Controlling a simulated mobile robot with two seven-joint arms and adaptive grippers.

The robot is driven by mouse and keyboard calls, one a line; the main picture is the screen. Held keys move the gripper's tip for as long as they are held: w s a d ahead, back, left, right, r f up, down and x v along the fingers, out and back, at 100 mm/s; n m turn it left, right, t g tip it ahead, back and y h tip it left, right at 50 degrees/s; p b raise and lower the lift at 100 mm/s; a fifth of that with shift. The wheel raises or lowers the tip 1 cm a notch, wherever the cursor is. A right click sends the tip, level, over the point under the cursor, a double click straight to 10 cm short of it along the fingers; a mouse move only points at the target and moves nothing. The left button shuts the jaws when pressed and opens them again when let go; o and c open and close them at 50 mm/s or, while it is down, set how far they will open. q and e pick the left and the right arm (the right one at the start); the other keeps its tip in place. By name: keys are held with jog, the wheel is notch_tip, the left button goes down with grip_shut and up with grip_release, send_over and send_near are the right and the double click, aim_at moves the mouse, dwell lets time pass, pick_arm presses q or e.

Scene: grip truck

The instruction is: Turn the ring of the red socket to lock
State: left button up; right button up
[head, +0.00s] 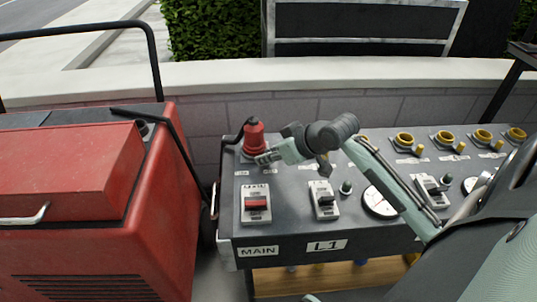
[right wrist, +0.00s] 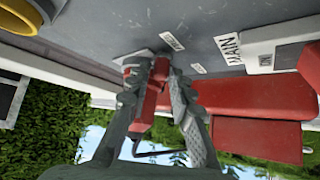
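The red socket (head: 254,138) stands upright at the back left of the grey panel, with a red body and a dark cable at its top. My right gripper (head: 268,157) is at the front right of its base, close to the panel. In the right wrist view, the two fingers of the gripper (right wrist: 159,82) are close together, and the red socket (right wrist: 161,91) shows in the narrow gap between them. My left gripper is not in view.
The grey panel (head: 283,238) carries switches, dials and several yellow sockets (head: 404,138) at the right. A red generator (head: 160,215) stands close at the left. A low wall (head: 205,130) runs behind. My right arm crosses above the panel.

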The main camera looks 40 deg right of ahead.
grip_shut()
jog(key=shift+w+a+m+h, duration=0.15)
jog(key=shift+a+m+h, duration=0.7)
jog(key=shift+m, duration=0.45)
jog(key=m+h, duration=0.1)
jog(key=a+m+h, duration=0.1)
jog(key=shift+w+a+m, duration=0.3)
jog(key=m+h, duration=0.1)
jog(key=w+a+m+h, duration=0.1)
jog(key=m, duration=0.1)
jog(key=shift+a+g, duration=0.2)
jog(key=shift+g, duration=0.2)
jog(key=shift+w+a+m+g+h, duration=0.25)
jog(key=shift+w+m+g+h, duration=0.25)
jog(key=shift+m+h, duration=0.45)
jog(key=shift+o, duration=2.2)
grip_release()
